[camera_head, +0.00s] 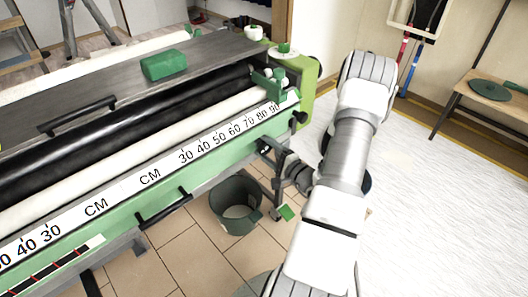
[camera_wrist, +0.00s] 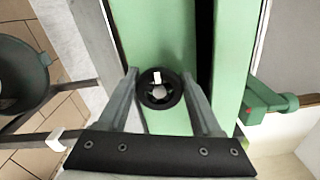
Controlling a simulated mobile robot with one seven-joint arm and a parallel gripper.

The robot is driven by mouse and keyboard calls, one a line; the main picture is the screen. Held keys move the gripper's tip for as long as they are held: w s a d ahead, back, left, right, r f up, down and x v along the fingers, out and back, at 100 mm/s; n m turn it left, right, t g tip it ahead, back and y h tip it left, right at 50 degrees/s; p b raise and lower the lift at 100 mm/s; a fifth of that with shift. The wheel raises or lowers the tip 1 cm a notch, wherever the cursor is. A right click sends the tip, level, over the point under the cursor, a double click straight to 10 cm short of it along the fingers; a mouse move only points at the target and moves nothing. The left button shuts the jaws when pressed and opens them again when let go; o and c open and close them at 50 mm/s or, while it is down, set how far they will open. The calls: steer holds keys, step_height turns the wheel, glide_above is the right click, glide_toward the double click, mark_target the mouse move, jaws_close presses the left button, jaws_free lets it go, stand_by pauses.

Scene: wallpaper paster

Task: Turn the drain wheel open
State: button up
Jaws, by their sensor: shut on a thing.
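The drain wheel (camera_wrist: 160,103) is a small black round wheel with a pale mark on its upper rim. It sits on the green side panel (camera_wrist: 160,35) of the pasting machine, near the middle of the wrist view. My gripper (camera_wrist: 159,74) has one finger on each side of the wheel and is shut on it. In the head view my gripper (camera_head: 268,148) reaches to the machine's front near its right end, below the measuring scale. There I cannot make out the wheel clearly.
A dark bucket (camera_head: 236,204) stands on the tiled floor under the machine; it shows at left in the wrist view (camera_wrist: 20,75). A black knob (camera_head: 299,118) is on the machine's right end. A green block (camera_head: 164,65) lies on top. Pale floor at right is clear.

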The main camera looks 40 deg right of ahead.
steer(key=shift+f+n+b, duration=0.15)
steer(key=shift+n+b, duration=1.1)
steer(key=shift+n, duration=0.25)
steer(key=o, duration=1.4)
steer(key=shift+c, duration=0.2)
steer(key=shift+s, duration=0.1)
steer(key=s+d+p, duration=0.1)
steer(key=s+p, duration=0.1)
steer(key=s, duration=1.5)
steer(key=shift+d, duration=0.2)
